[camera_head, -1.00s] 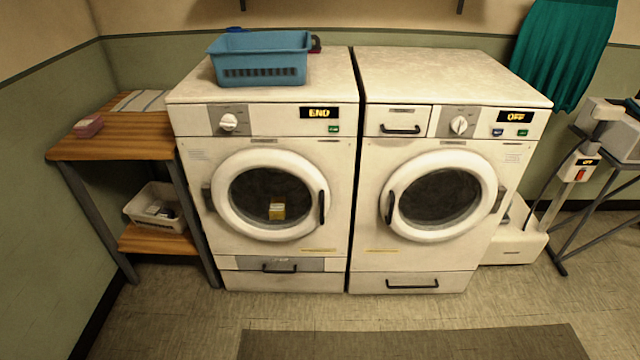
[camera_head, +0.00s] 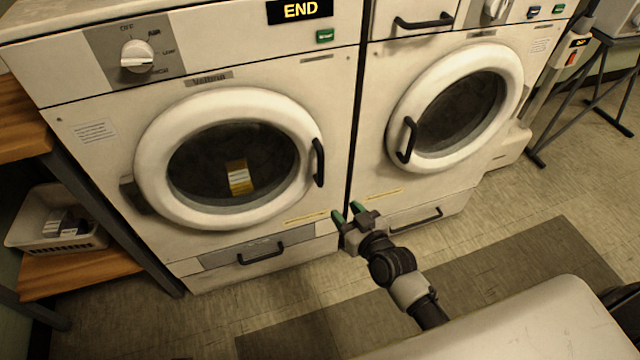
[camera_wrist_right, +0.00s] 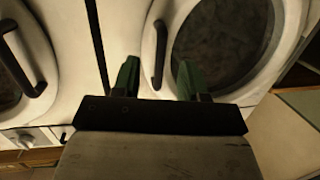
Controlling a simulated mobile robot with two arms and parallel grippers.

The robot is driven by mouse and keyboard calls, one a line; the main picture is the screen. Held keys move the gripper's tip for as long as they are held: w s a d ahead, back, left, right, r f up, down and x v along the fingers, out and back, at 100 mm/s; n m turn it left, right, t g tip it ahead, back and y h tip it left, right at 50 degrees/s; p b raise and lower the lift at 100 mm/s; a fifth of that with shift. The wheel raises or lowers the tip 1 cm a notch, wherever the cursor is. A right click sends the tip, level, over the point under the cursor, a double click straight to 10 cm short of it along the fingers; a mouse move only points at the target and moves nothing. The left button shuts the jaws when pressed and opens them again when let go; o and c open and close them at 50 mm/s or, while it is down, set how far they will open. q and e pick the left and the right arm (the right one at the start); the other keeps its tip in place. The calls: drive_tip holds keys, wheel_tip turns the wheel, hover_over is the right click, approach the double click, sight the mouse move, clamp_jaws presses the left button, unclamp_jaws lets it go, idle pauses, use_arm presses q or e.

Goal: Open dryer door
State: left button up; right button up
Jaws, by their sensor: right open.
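The dryer (camera_head: 90,200) is the left white machine, its display reading END. Its round white-rimmed door (camera_head: 160,130) is shut. The dark door handle (camera_head: 319,162) stands upright on the rim's right side. My right gripper (camera_head: 347,211) is open and empty, below and right of that handle in the head view. In the right wrist view, which looks upside down, the green fingers of my right gripper (camera_wrist_right: 158,68) appear on either side of the dryer handle (camera_wrist_right: 160,55), apart from it. Their exact depth from the door is unclear. My left gripper is out of view.
The washer (camera_head: 375,180) stands close on the right, its door (camera_head: 505,62) shut with a dark handle (camera_head: 407,140) facing the dryer. A wooden shelf (camera_head: 80,275) with a white basket (camera_head: 20,235) stands left. A dark mat (camera_head: 560,260) lies on the floor.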

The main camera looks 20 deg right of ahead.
drive_tip(key=t+b, duration=0.1)
drive_tip(key=t, duration=0.1)
approach(323, 169)
drive_tip(key=shift+y, duration=0.3)
drive_tip(key=b+x, duration=0.1)
drive_tip(key=x, duration=0.8)
drive_tip(key=shift+w+f+b, duration=0.1)
drive_tip(key=shift+w+b, duration=0.1)
drive_tip(key=shift+b, duration=0.15)
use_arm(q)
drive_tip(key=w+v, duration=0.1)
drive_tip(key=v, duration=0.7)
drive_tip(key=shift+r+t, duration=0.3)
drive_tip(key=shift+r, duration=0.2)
use_arm(e)
drive_tip(key=shift+x, duration=0.75)
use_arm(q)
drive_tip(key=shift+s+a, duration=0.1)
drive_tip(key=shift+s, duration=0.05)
use_arm(e)
drive_tip(key=shift+c, duration=0.2)
clamp_jaws()
